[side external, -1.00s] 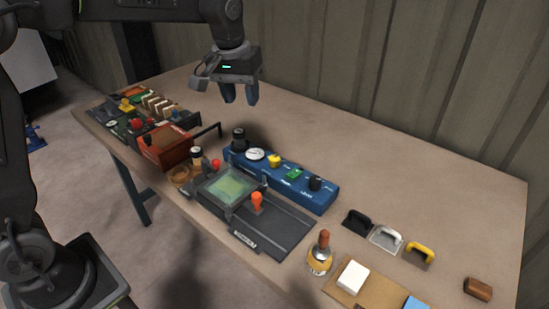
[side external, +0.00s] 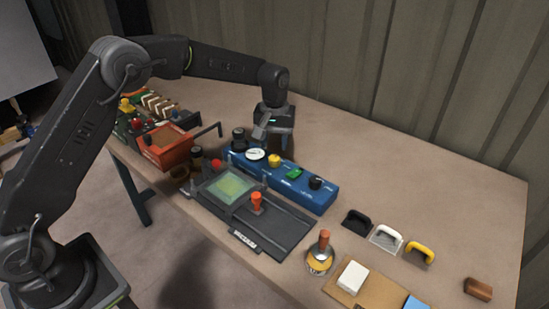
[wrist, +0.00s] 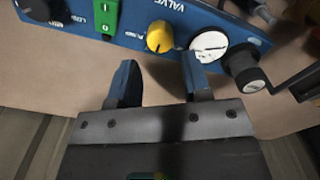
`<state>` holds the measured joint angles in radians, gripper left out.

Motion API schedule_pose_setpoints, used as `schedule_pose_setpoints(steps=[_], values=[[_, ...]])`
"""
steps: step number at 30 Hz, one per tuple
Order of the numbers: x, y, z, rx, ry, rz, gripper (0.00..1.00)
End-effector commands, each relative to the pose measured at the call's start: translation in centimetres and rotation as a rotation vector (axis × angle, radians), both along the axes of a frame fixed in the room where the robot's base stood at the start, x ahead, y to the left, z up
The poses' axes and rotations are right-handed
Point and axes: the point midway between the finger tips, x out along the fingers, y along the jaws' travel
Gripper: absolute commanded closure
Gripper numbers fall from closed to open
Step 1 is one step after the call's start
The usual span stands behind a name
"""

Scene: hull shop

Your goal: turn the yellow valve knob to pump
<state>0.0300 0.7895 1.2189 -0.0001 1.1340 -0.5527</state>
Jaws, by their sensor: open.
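The yellow valve knob (wrist: 160,36) sits on the blue panel (wrist: 120,18), beside the lettering "VALVE" in the wrist view. Lettering that looks like "PUMP" is next to the knob, on its side toward the green switch. In the side view the knob (side external: 274,160) is on top of the long blue box (side external: 322,198). My gripper (wrist: 158,80) is open and empty, with its two blue fingers apart. Its fingertips are short of the knob in the wrist view and do not touch it. In the side view my gripper (side external: 264,148) is just behind the box, and its fingers are partly hidden.
The panel also carries a white gauge (wrist: 208,44), a green switch (wrist: 109,18) and a black knob (side external: 316,183). A black cylinder (side external: 239,138) stands at its left end. A black fixture with a green screen (side external: 229,186) is in front. Table behind the box is clear.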

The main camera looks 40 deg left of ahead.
Motion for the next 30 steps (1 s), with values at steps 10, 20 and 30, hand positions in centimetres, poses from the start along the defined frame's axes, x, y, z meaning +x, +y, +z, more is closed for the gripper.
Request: schedule_pose_setpoints(steps=[10,20,30], values=[[0.0,0.0,-5.3,0.0,0.0,0.0,0.56],[0.0,0.0,-6.1,0.0,-0.001,0.0,0.56],[0.0,0.0,-6.0,0.0,-0.001,0.0,0.81]])
